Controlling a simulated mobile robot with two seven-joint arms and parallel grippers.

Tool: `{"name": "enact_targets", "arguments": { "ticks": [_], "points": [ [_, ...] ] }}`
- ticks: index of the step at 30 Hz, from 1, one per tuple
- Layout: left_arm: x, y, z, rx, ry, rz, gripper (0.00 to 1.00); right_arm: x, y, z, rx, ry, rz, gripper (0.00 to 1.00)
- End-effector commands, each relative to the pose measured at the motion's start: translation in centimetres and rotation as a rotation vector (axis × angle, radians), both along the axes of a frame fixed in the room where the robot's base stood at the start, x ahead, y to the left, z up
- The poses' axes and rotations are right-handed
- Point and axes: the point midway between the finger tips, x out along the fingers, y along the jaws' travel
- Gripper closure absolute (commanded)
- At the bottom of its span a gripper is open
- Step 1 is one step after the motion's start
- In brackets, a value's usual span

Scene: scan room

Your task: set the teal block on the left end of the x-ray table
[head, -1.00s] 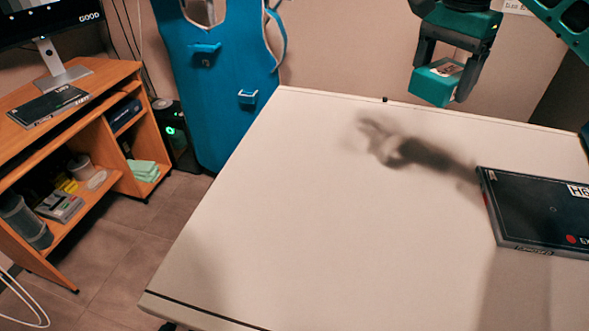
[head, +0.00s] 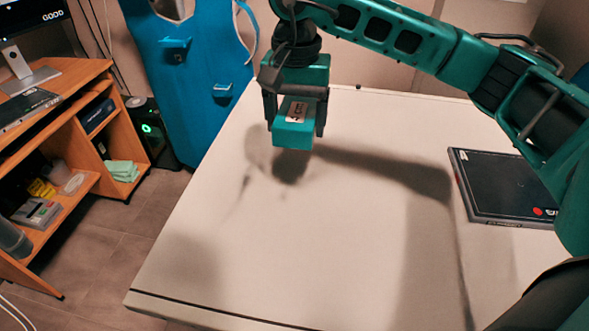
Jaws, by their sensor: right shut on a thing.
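The teal block (head: 293,133), with a pale label on its upper face, is in my right gripper (head: 296,118) in the head view. The gripper is shut on it, with one dark finger on each side, pointing down. The block is above the far part of the white x-ray table (head: 330,240), and its shadow falls on the table just below it. The table's left end runs down the left side of the picture and is bare. My left gripper is not in view.
A dark flat panel (head: 505,190) lies on the table's right part. A blue apron (head: 190,90) hangs behind the table's far left corner. A wooden desk (head: 60,125) with a monitor (head: 30,28) stands at the left, apart from the table. The table's middle and front are clear.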

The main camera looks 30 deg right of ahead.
Motion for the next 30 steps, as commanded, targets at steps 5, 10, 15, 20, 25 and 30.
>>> {"name": "enact_targets", "arguments": {
  "ticks": [5,10,15,20,25,30],
  "points": [
    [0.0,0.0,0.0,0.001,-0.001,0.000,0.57,-0.1,0.0,-4.8,-0.001,0.004,0.001,0.65],
    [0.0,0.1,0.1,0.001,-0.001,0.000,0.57,0.0,0.0,-7.7,0.000,0.000,0.000,0.65],
    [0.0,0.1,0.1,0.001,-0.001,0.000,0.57,0.0,0.0,-8.8,0.001,-0.002,0.000,0.65],
    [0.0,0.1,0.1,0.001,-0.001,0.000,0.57,0.0,0.0,-10.8,0.001,0.001,0.000,0.65],
    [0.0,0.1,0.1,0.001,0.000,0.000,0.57,0.0,0.0,-12.8,0.001,-0.002,0.000,0.65],
    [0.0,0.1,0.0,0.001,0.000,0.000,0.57,0.1,0.0,-12.8,0.001,-0.003,0.000,0.65]
  ]
}}
